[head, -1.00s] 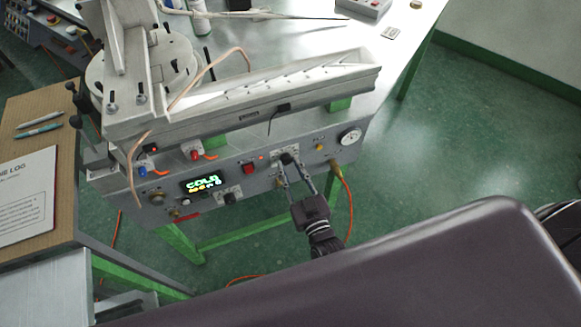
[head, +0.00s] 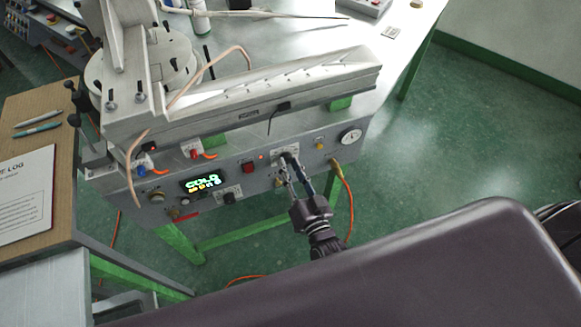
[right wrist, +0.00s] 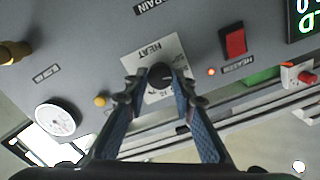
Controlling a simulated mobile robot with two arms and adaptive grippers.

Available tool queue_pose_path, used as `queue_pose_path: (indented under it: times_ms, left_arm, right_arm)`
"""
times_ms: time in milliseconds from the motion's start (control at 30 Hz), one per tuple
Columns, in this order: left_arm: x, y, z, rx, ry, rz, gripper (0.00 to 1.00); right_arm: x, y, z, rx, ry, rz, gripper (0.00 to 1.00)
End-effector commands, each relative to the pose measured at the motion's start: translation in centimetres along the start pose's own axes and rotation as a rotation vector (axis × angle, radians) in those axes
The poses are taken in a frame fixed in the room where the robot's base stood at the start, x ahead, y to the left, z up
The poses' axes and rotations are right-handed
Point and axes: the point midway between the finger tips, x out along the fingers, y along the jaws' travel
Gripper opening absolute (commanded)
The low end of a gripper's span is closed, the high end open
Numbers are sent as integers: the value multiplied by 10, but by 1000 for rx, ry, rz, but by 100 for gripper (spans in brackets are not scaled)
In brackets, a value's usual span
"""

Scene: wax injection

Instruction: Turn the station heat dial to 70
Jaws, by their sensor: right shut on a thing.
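The heat dial is a black knob (right wrist: 160,76) on a white plate marked HEAT (right wrist: 148,56), upside down in the right wrist view. My right gripper (right wrist: 160,88) is shut on the knob, one fingertip at each side. In the head view my right gripper (head: 290,165) reaches up to the front panel (head: 322,155) and its fingers cover most of the knob. The scale numbers are too small to read, so the dial's setting cannot be told. The station display (head: 202,182) reads COLD. My left gripper is not in view.
A red switch (right wrist: 235,41) with a lit red lamp sits beside the dial. A second black knob (head: 230,198) is near the display. An orange cable (head: 348,195) hangs below the panel.

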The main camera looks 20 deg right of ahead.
Motion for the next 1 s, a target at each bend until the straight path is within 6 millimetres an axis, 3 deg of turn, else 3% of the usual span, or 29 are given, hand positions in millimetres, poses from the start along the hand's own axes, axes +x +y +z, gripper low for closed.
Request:
queue_pose_path:
  times_ms: [1000]
  left_arm:
    - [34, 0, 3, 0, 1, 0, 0]
  right_arm:
    - [-1, 1, 2, 967, -1, 0, 0]
